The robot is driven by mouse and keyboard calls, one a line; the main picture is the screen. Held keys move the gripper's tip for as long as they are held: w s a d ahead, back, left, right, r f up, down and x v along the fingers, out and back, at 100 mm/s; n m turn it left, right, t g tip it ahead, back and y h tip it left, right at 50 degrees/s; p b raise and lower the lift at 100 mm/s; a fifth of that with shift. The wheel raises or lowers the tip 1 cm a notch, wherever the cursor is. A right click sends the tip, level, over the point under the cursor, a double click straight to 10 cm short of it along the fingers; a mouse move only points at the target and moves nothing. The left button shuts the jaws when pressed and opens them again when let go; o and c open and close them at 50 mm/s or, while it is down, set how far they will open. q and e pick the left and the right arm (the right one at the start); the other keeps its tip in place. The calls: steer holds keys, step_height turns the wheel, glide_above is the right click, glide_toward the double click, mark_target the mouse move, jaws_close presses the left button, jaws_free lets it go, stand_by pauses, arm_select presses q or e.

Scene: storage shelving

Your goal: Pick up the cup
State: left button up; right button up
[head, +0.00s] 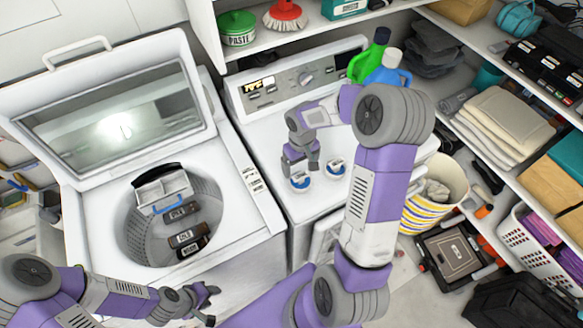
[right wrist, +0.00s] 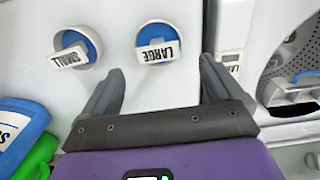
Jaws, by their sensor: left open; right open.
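Two small round white cups with blue insides sit on the white machine top (head: 270,150). The cup labelled LARGE (right wrist: 143,52) is the left one in the head view (head: 300,182). The cup labelled SMALL (right wrist: 88,42) is the right one there (head: 336,169). My right gripper (head: 301,168) is open and empty, pointing down just above the LARGE cup. In the right wrist view its fingers (right wrist: 162,70) are spread, with the LARGE cup ahead of the gap. My left gripper (head: 211,304) is open and empty in front of the open washer.
A green bottle (head: 369,60) and a blue bottle (head: 388,78) stand behind my right arm. The control panel (head: 300,78) rises behind the cups. The open washer drum (head: 140,225) at left holds a blue-handled container and dark labelled items. A loaded shelf (head: 465,115) is at right.

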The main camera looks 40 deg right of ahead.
mark_target(301, 175)
step_height(301, 175, down, 7)
steer(key=shift+s+d+f+p, duration=0.1)
steer(key=shift+p, duration=0.2)
steer(key=shift+s, duration=0.1)
steer(key=c, duration=0.9)
